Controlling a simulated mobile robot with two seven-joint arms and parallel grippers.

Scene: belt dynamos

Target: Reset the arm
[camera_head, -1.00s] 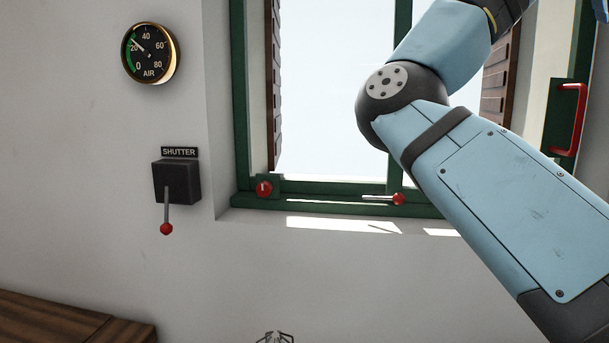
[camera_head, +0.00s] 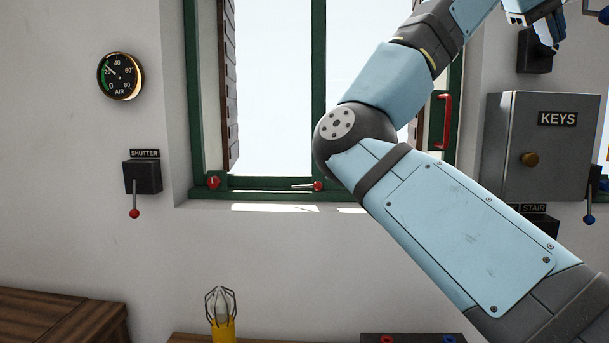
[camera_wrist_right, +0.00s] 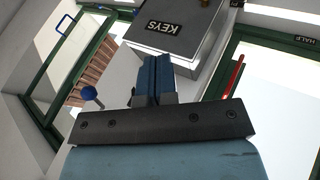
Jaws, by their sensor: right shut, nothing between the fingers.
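My light-blue right arm (camera_head: 460,235) crosses the head view from the lower right, bends at a dark elbow before the window, and rises to the upper right. My left gripper is not in view.
A green-framed window (camera_head: 190,100) stands behind the arm. The grey KEYS box (camera_head: 510,165) is on the right wall. A shutter lever (camera_head: 135,195) and air gauge (camera_head: 121,76) are on the left wall. A yellow caged lamp (camera_head: 222,325) stands below.

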